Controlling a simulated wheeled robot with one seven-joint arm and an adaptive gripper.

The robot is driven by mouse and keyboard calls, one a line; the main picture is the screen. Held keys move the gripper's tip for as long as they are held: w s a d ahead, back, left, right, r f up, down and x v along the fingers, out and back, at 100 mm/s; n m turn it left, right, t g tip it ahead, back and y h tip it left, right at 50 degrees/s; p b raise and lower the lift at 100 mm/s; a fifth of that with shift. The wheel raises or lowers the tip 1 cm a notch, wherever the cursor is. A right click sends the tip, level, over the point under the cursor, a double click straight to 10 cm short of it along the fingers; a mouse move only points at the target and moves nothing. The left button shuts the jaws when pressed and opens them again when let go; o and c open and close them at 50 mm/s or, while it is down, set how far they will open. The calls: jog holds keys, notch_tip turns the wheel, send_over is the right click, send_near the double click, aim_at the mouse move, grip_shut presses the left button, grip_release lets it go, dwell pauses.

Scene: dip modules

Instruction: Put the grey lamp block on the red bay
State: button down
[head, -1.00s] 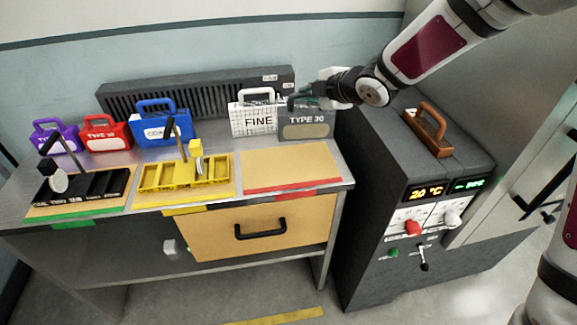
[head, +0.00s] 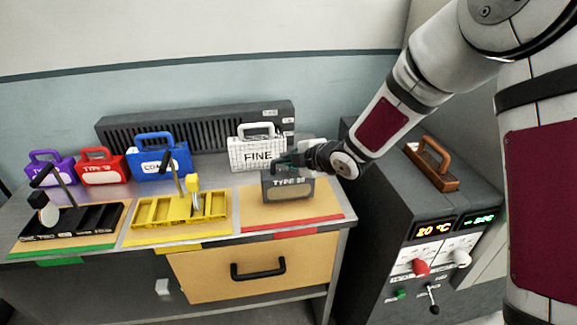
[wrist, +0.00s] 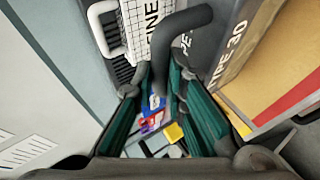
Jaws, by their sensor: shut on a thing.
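The grey lamp block (head: 289,189), marked TYPE 30, is upright over the back-middle part of the red bay. It also shows in the wrist view (wrist: 236,55). The red bay (head: 322,205) is a tan board with a red front strip at the right end of the table. My gripper (head: 287,161) is shut on the block's dark handle, which passes between the fingers in the wrist view (wrist: 163,85). I cannot tell whether the block's underside touches the board.
The white FINE block (head: 257,154) stands close behind. The yellow tray (head: 180,208) is left of the red bay, and a black tray (head: 70,226) is further left. Blue, red and purple blocks line the back. A dark cabinet (head: 385,205) stands to the right.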

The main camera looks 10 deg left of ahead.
jog(key=shift+f, duration=0.95)
jog(key=c, duration=1.6)
grip_release()
jog(key=shift+f, duration=0.1)
jog(key=shift+c, duration=0.2)
jog(key=shift+r, duration=0.25)
jog(key=v, duration=1.2)
jog(key=shift+f+p, duration=0.15)
jog(key=shift+p, duration=0.2)
